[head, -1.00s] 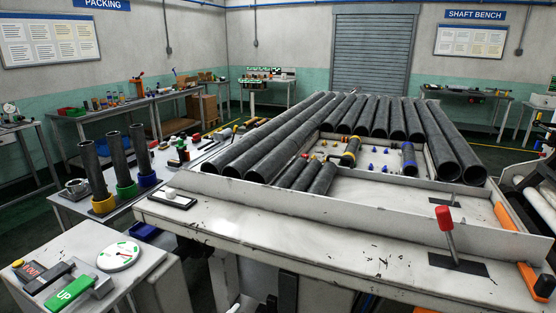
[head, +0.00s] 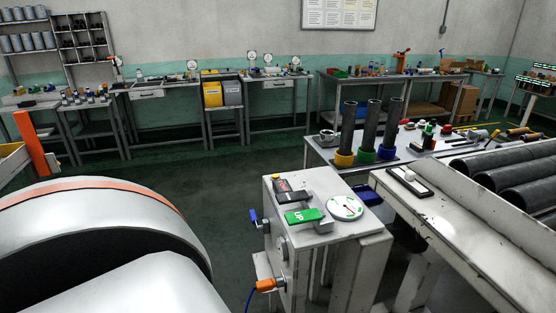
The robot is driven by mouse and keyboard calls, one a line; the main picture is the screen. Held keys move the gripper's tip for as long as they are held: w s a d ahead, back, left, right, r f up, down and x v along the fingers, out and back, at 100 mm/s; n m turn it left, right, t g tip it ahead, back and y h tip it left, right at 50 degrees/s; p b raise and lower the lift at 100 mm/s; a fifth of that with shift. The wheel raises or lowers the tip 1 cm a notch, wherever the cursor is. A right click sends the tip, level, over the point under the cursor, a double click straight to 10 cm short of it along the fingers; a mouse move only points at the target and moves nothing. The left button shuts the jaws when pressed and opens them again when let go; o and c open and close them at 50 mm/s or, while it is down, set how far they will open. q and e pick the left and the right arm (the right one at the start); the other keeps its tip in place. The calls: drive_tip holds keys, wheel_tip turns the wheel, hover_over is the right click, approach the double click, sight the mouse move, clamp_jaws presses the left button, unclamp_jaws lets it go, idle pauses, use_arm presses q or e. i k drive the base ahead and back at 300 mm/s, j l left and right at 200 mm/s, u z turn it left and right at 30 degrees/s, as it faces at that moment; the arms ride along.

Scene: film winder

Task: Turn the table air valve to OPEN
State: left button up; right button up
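A white control cabinet (head: 330,240) stands at the lower middle of the head view. A blue handle (head: 256,219) sticks out from its left side, beside a round grey fitting (head: 282,244). Lower on that side is an orange fitting (head: 265,285) with a blue hose. No OPEN marking is legible, so I cannot tell for certain which part is the table air valve or how it is set. On top are a green lever marked UP (head: 303,215), a dark lever (head: 288,190) and a round white dial (head: 345,208). Neither gripper is in view.
A large white rounded body with an orange band (head: 90,185) fills the lower left. The white table (head: 440,215) with dark tubes stands at right. Behind the cabinet, a bench (head: 318,155) holds upright tubes. Open green floor (head: 190,185) lies left of the cabinet.

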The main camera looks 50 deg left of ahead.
sight(255, 220)
drive_tip(key=u, duration=1.85)
drive_tip(key=i+j, duration=0.1)
drive_tip(key=j, duration=0.35)
drive_tip(key=i+j+z, duration=0.1)
drive_tip(key=j, duration=0.4)
drive_tip(key=i+j, duration=0.15)
drive_tip(key=j, duration=0.35)
drive_tip(key=i+j+z, duration=0.15)
drive_tip(key=j, duration=0.8)
drive_tip(key=i+j+z, duration=0.1)
drive_tip(key=i+j, duration=0.5)
